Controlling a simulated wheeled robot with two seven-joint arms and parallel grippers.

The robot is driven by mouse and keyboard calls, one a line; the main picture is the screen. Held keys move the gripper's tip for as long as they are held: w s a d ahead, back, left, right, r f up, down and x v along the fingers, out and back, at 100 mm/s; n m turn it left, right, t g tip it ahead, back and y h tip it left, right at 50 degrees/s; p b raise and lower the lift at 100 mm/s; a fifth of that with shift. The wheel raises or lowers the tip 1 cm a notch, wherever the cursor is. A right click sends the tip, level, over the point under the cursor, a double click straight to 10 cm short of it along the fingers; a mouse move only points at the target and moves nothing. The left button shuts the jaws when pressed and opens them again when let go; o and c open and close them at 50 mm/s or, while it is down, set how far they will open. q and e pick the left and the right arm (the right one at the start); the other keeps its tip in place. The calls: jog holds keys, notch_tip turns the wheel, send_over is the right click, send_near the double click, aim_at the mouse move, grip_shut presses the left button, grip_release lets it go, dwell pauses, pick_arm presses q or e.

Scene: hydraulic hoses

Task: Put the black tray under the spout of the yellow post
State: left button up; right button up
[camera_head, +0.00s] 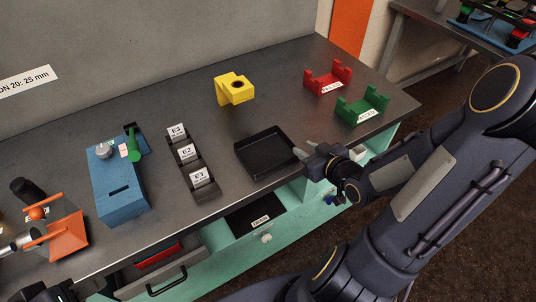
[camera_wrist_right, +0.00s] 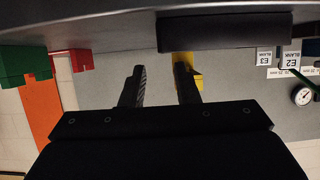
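The black tray (camera_head: 248,158) is a shallow square tray lying on the grey bench near its front edge. The yellow post (camera_head: 236,90) stands behind it, and the tray is in front of the post, apart from it. My right gripper (camera_head: 303,151) is at the tray's right side, close to its rim; I cannot tell if it touches. In the right wrist view, my right gripper (camera_wrist_right: 161,68) has its fingers apart with nothing between them, and the tray (camera_wrist_right: 225,32) is above them. My left gripper (camera_head: 62,291) is only partly visible at the bottom left edge.
Red (camera_head: 327,78) and green (camera_head: 361,105) cradles stand at the back right. A black rack (camera_head: 202,190) with labelled blanks, a blue machine (camera_head: 120,185) and an orange device (camera_head: 68,237) stand to the left. Bench between tray and post is clear.

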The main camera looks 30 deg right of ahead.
aim_at(291, 141)
jog(key=x, duration=0.7)
jog(key=shift+w+r, duration=0.15)
jog(key=shift+w, duration=0.1)
grip_shut()
